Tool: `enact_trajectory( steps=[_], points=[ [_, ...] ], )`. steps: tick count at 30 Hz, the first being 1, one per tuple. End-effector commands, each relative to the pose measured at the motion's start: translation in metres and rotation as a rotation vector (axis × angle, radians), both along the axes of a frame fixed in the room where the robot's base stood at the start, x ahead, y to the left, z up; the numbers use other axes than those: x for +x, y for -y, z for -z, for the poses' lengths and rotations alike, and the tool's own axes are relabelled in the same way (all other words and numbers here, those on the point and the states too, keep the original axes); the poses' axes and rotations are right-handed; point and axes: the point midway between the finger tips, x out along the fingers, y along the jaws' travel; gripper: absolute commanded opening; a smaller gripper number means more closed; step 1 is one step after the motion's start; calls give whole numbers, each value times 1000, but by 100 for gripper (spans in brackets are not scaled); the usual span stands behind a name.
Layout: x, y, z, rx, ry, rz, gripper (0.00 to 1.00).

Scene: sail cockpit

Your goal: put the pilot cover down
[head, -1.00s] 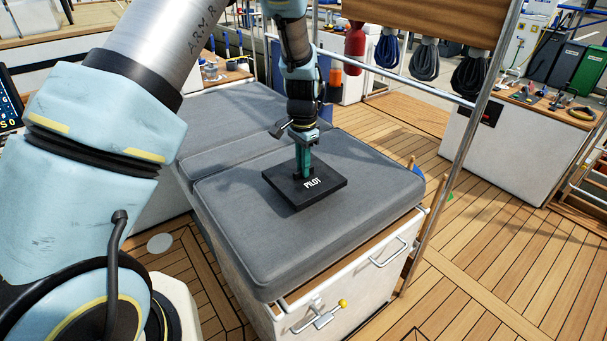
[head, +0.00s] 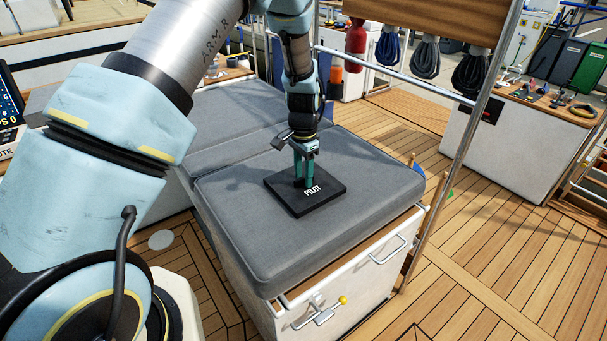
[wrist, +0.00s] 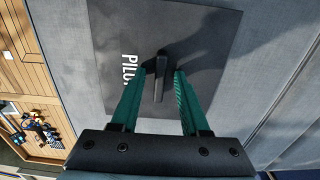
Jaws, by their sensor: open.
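The pilot cover (head: 322,197) is a flat black square plate with white "PILOT" lettering. It lies on the grey cushion (head: 255,240) in the head view, near the cushion's middle. In the wrist view the cover (wrist: 210,40) shows a raised black handle (wrist: 161,77) at its centre. My gripper (head: 304,183) points down just over the cover. Its green fingers (wrist: 161,80) are open, one on each side of the handle, with visible gaps between them and it.
The cushion tops a white locker (head: 350,290) with a yellow-knobbed latch (head: 342,300). A steel post (head: 455,160) stands to the right. Ropes (head: 425,58) and a red cylinder (head: 356,42) hang behind. The cushion around the cover is clear.

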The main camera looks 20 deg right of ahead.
Motion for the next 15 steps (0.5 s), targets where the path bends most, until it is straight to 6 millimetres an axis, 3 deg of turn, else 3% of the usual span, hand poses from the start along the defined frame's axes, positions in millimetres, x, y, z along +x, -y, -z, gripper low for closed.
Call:
enact_trajectory(
  steps=[8,15],
  points=[
    [1,1,-10,-3,3,0,45],
    [1,1,-55,-4,4,1,45]
  ],
)
